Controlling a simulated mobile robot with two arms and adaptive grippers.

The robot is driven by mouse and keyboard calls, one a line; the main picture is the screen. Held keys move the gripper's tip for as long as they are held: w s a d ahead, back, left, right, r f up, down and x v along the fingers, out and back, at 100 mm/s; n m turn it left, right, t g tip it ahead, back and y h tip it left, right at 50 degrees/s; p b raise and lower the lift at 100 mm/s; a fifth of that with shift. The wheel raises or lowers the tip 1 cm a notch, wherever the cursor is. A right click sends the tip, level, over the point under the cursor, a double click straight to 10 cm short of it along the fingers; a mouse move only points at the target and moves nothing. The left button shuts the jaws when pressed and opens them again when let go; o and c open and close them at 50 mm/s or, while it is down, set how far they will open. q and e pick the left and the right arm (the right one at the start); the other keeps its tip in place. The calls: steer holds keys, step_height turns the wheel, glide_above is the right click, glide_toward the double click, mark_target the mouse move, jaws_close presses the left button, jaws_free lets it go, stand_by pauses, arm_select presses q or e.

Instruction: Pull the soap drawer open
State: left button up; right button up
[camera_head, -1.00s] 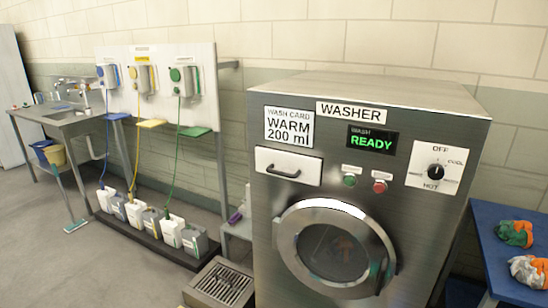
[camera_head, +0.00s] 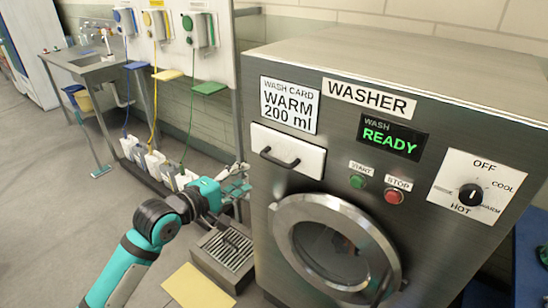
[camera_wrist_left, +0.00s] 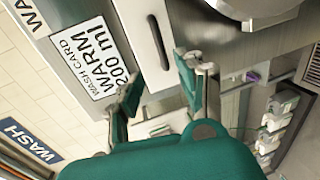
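The soap drawer (camera_head: 305,160) is a white panel with a dark bar handle (camera_head: 281,158) on the upper left of the washer's front (camera_head: 345,183). It looks shut, flush with the steel. In the left wrist view the drawer (camera_wrist_left: 138,38) and its handle (camera_wrist_left: 157,40) are at the top, beyond the fingertips. My left gripper (camera_head: 236,178) is teal, left of and lower than the drawer in the head view. In the wrist view the gripper (camera_wrist_left: 157,78) has its fingers apart with nothing between them. It is not touching the handle. My right gripper is not in view.
The round washer door (camera_head: 338,250) lies below the drawer. A metal floor grate (camera_head: 226,250) and a yellow sheet (camera_head: 198,288) are on the floor at the left. The dispenser board (camera_head: 172,45) with hoses and jugs stands behind my left arm. A blue table edge is at right.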

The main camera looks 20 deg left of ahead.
arm_select(q)
glide_toward(273, 162)
steer(key=w, duration=0.1)
steer(key=p+x, duration=0.1)
steer(key=x, duration=0.7)
steer(key=shift+w+d+p, duration=0.1)
steer(key=shift+d+p, duration=0.1)
steer(key=shift+p, duration=0.1)
steer(key=shift+w+d+f, duration=0.15)
steer(key=shift+w+f, duration=0.05)
steer(key=shift+w, duration=0.15)
steer(key=shift+w+d+f, duration=0.1)
steer(key=shift+w, duration=0.2)
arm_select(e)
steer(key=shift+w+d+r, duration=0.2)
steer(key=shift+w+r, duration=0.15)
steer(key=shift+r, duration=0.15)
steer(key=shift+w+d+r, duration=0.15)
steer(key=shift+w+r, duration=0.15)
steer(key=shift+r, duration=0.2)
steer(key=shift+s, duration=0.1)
arm_select(q)
steer(key=shift+c, duration=0.3)
steer(key=c, duration=0.7)
jaws_close()
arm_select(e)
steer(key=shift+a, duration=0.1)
